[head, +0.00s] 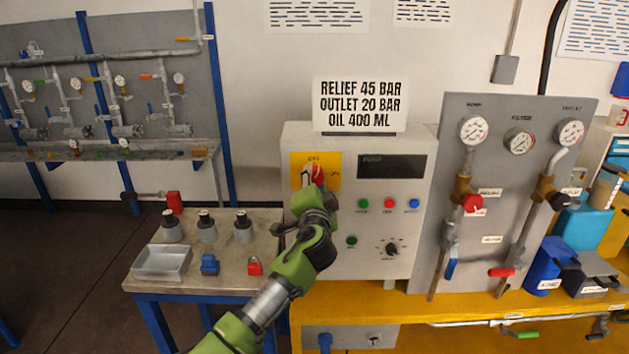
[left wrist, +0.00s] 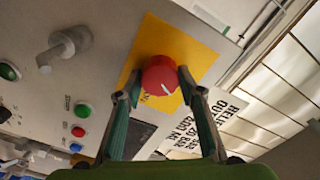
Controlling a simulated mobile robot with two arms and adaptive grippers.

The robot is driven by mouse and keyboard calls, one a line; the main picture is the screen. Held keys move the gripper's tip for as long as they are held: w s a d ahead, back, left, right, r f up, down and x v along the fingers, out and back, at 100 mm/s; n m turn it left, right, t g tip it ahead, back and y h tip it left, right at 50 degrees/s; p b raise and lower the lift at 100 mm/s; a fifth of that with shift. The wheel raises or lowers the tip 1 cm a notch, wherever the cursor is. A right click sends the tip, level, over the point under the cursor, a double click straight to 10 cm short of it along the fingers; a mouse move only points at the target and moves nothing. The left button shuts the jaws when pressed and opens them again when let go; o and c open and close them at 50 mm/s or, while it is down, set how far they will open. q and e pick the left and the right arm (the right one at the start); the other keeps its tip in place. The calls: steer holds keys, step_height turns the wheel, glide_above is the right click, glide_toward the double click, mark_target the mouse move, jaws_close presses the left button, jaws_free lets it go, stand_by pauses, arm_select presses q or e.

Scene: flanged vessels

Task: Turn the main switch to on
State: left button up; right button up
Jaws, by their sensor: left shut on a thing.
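The main switch is a red round knob (left wrist: 160,76) with a white mark, on a yellow plate (left wrist: 198,60) in the left wrist view. In the head view the red knob (head: 318,173) and yellow plate (head: 333,159) sit at the upper left of the grey control box (head: 345,240). My left gripper (head: 314,188) reaches up to the knob and partly hides it. In the left wrist view the two fingers (left wrist: 157,88) are shut on the knob, one on each side. My right gripper is not in view.
A sign (head: 360,103) stands on top of the box. A dark display (head: 391,167), coloured buttons (head: 388,204) and a black dial (head: 392,249) are right of the switch. A side table (head: 205,270) with a tray and small items stands at left. A gauge panel (head: 495,245) stands at right.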

arm_select(q)
steer(key=m, duration=0.3)
steer(key=shift+p, duration=0.3)
steer(key=m+p, duration=0.1)
steer(key=m, duration=0.2)
steer(key=shift+m, duration=0.3)
steer(key=m+p, duration=0.2)
steer(key=m, duration=0.2)
steer(key=shift+f, duration=0.1)
steer(key=shift+m, duration=0.8)
steer(key=shift+f+p, duration=0.1)
steer(key=shift+p, duration=0.2)
steer(key=o, duration=1.1)
steer(key=shift+s, duration=0.1)
